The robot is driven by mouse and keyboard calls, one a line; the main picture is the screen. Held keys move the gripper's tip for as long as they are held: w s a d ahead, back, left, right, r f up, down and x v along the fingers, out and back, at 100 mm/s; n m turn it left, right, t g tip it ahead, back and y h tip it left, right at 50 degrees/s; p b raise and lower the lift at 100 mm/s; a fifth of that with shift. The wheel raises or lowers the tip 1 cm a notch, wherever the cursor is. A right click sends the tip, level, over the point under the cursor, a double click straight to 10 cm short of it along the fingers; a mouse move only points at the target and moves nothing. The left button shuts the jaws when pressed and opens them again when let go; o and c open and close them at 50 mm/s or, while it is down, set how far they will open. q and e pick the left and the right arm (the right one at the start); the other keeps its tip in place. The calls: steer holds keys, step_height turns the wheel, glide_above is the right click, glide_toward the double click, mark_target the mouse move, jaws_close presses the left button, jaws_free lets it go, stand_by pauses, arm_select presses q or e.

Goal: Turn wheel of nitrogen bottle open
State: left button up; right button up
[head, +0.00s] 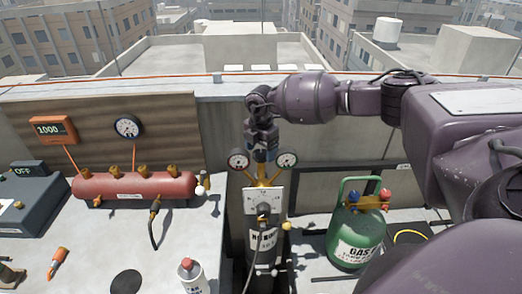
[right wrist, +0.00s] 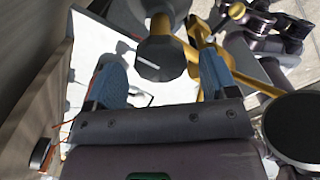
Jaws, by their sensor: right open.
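The dark nitrogen bottle (head: 262,246) stands upright in a gap beside the worktop, its label partly covered by a hose. My left gripper is not in view.
A red manifold (head: 134,185) with brass valves and a hose lies on the left worktop, near a white can (head: 191,277). A green gas bottle (head: 355,238) stands to the right. A parapet (head: 335,180) runs behind the nitrogen bottle.

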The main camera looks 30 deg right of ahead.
steer(key=shift+f, duration=0.5)
steer(key=c, duration=0.9)
